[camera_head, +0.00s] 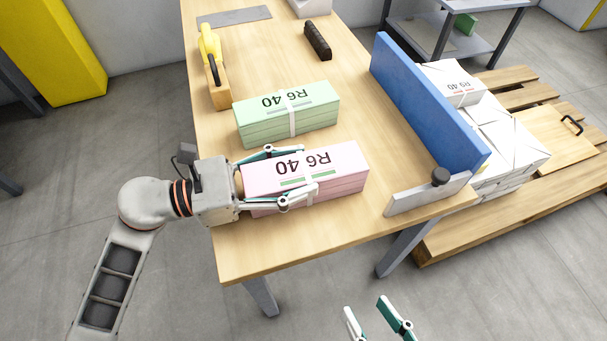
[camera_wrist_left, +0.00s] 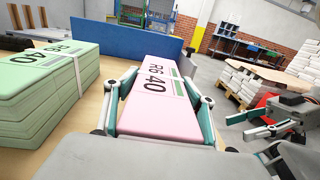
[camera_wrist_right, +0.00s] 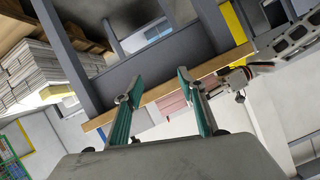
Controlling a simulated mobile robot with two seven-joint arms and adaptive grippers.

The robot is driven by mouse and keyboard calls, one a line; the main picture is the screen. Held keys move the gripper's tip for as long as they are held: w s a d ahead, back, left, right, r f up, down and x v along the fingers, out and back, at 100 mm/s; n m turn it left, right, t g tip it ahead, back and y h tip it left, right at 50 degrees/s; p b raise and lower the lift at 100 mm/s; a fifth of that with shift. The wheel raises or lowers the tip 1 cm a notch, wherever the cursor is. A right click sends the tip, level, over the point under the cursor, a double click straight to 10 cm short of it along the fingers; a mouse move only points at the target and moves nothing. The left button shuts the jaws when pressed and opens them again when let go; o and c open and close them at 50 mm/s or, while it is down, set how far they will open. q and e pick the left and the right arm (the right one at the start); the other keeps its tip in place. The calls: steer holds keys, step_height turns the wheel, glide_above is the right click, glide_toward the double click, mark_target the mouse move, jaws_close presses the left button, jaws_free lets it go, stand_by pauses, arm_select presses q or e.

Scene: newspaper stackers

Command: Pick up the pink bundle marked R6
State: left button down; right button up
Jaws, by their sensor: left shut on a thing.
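The pink bundle (camera_head: 345,160) marked R6 40, with a white strap, lies on the wooden table near its front edge. My left gripper (camera_head: 278,174) is shut on the pink bundle, one finger along each long side; the left wrist view shows the bundle (camera_wrist_left: 160,85) between the fingers. I cannot tell whether the bundle is clear of the table. A green bundle (camera_head: 287,113), also marked R6 40, lies just behind it; it shows at the left in the left wrist view (camera_wrist_left: 45,85). My right gripper (camera_head: 378,318) is open and empty, in front of the table; its fingers also show in the right wrist view (camera_wrist_right: 153,100).
A blue upright board (camera_head: 425,105) and a metal stop with a black knob (camera_head: 428,193) stand at the table's right side. A yellow-handled tool (camera_head: 212,65) and a dark block (camera_head: 318,41) lie further back. A pallet (camera_head: 450,236) with white bundles (camera_head: 500,140) is right of the table.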

arm_select(q)
steer(key=shift+r, duration=0.25)
